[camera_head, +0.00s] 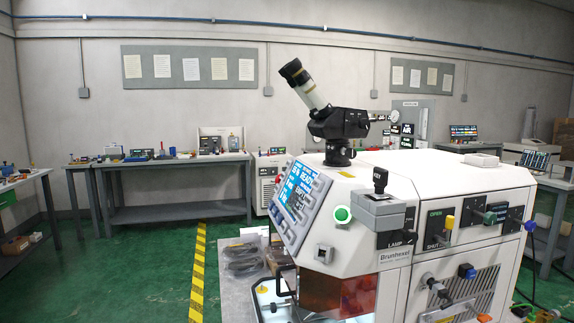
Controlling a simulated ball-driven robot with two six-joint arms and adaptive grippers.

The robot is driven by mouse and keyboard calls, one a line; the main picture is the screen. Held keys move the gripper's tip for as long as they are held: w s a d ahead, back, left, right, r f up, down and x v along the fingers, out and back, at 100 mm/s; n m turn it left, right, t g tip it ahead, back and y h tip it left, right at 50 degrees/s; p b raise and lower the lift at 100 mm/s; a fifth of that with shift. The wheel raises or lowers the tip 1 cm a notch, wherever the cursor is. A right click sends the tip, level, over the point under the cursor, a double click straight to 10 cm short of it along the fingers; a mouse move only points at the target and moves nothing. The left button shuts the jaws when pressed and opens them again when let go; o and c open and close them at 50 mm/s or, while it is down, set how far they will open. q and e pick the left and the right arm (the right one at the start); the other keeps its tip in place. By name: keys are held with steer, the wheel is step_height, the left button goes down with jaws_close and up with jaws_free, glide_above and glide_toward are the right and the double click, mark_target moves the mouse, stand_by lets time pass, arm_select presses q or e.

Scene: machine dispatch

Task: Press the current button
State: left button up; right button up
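A white machine (460,185) labelled "Brunhexel" stands at the right. A round button (342,214) on its angled front corner glows green with a pale rim. Below it is a square grey fitting with a round centre (324,254), unlit. The angled control panel (299,203) at the machine's left has bright blue screens, one reading "READY". I cannot read any label beside the green button. Neither of my grippers shows in the head view.
Workbenches (180,212) line the back wall. Green floor left of the yellow-striped line (198,270) is largely clear.

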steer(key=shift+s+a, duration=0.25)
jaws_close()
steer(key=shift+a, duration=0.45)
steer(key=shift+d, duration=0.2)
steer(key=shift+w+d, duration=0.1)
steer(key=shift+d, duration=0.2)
